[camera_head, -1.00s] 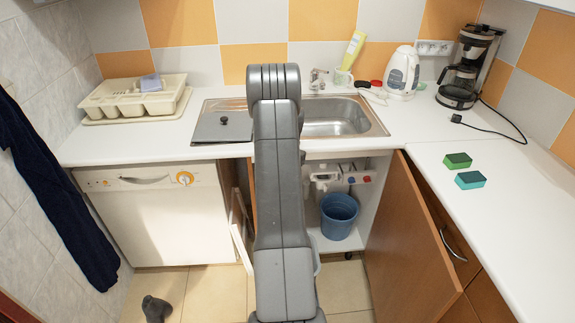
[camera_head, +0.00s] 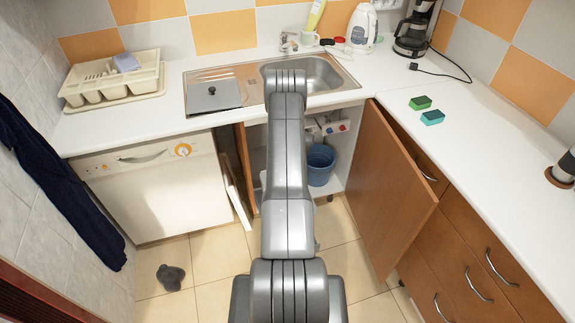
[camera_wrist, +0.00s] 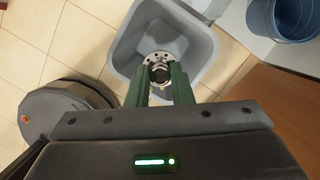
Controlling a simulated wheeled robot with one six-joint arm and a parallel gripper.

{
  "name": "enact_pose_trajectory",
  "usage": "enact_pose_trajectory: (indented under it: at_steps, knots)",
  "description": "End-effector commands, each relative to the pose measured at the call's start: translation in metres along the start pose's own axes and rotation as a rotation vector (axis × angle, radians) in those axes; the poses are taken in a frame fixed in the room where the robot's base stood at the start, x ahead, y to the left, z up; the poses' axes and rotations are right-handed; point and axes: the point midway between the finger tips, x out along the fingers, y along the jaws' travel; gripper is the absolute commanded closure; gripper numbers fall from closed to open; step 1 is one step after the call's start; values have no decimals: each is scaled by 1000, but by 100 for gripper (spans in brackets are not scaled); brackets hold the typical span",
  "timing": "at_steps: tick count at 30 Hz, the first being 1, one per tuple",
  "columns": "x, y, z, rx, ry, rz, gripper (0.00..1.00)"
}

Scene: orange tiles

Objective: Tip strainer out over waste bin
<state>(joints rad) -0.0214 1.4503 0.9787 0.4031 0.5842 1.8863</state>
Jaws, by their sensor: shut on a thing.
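My gripper (camera_wrist: 160,84) shows in the wrist view as two green fingers. It is shut on the strainer (camera_wrist: 160,62), a small round metal piece with holes in its rim. The waste bin (camera_wrist: 122,62) is a grey-blue, square-mouthed tub on the tiled floor. In the wrist view the strainer appears over the bin's opening, but its height above it cannot be told. The strainer's tilt and contents are not clear. In the head view my arm hides the gripper, the strainer and nearly all of the bin.
A blue bucket (camera_head: 320,166) stands in the open cupboard under the sink (camera_head: 318,74); it also shows in the wrist view (camera_wrist: 266,22). The open cupboard door (camera_head: 385,190) juts out on the right. A dark lump (camera_head: 171,277) lies on the floor at left.

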Motion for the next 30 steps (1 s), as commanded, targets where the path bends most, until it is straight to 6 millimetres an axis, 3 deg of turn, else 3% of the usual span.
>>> enact_pose_trajectory:
  at_steps: [30]
  knots:
    - [6, 10, -17, -9, -263, -184, 100]
